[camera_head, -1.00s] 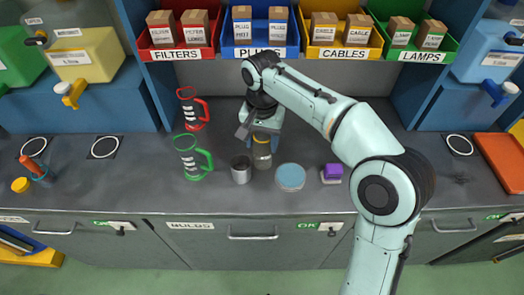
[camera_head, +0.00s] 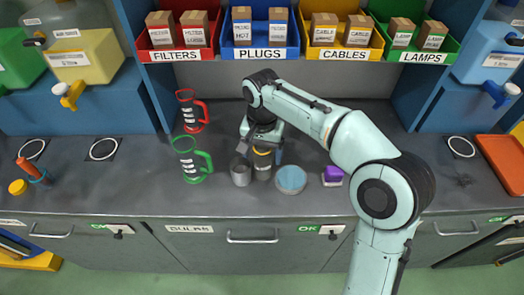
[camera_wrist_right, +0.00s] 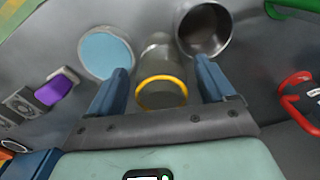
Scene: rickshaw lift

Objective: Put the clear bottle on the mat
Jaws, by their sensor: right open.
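The clear bottle (camera_head: 263,170) with a yellow ring stands upright on the grey worktop. In the right wrist view the bottle (camera_wrist_right: 157,60) lies between my two blue fingers. My right gripper (camera_head: 262,148) is open around the bottle's upper part, with a gap at each side, and hides part of its top in the head view. A round light-blue mat (camera_head: 291,179), bare on top, lies just right of the bottle; it also shows in the wrist view (camera_wrist_right: 105,54). My left gripper is out of view.
A grey metal cup (camera_head: 240,173) stands close to the bottle's left. Green (camera_head: 186,162) and red (camera_head: 188,115) handled holders stand further left. A purple block (camera_head: 333,175) sits right of the mat. Labelled bins line the back.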

